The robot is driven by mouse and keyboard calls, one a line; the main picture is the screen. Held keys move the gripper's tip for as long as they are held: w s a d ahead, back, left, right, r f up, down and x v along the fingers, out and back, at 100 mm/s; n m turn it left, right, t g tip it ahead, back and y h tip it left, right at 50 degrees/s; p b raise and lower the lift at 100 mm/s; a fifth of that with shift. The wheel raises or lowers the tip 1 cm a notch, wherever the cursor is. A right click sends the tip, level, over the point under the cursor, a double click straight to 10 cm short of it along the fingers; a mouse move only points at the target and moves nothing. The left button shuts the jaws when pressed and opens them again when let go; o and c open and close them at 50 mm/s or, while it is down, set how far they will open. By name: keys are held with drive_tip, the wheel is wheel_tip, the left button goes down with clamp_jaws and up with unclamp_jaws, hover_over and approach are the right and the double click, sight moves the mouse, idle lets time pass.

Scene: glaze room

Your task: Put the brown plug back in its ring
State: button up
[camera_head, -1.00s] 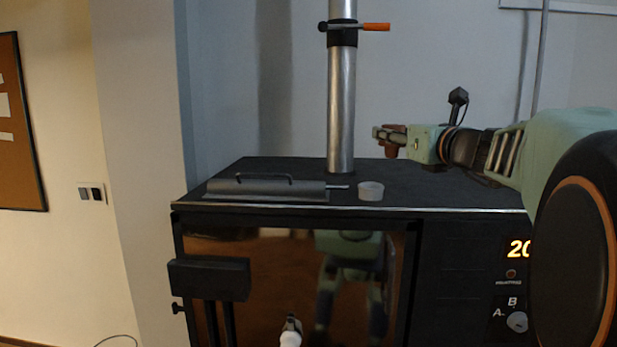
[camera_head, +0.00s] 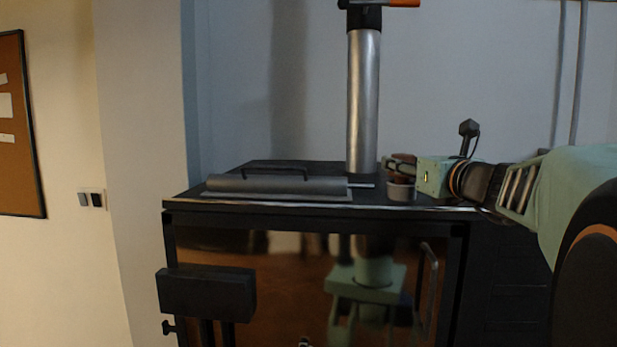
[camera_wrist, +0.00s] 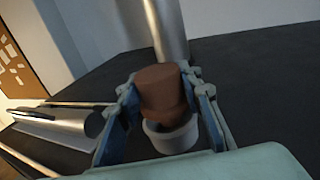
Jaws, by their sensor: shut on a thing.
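The brown plug (camera_head: 403,173) is between the fingers of my gripper (camera_head: 400,164), which is shut on it. In the wrist view the plug (camera_wrist: 160,90) looks about upright, with a blue-padded finger on each side. The pale grey ring (camera_head: 401,190) stands on the black top of the kiln-like cabinet, right below the plug. In the wrist view the ring (camera_wrist: 172,139) shows around and below the plug's narrower lower end. The plug's tip is hidden, and I cannot tell whether it is inside the ring or just above it.
A grey half-round cover with a black handle (camera_head: 277,184) lies left of the ring on the black top (camera_head: 180,202). A metal pipe (camera_head: 363,100) rises close behind the ring. The cabinet's front edge is near.

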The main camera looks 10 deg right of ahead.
drive_tip(key=shift+s+f, duration=0.2)
drive_tip(key=shift+f, duration=0.3)
drive_tip(key=shift+f+b, duration=0.35)
drive_tip(key=shift+b, duration=0.15)
drive_tip(key=o, duration=1.3)
drive_tip(key=shift+r, duration=0.1)
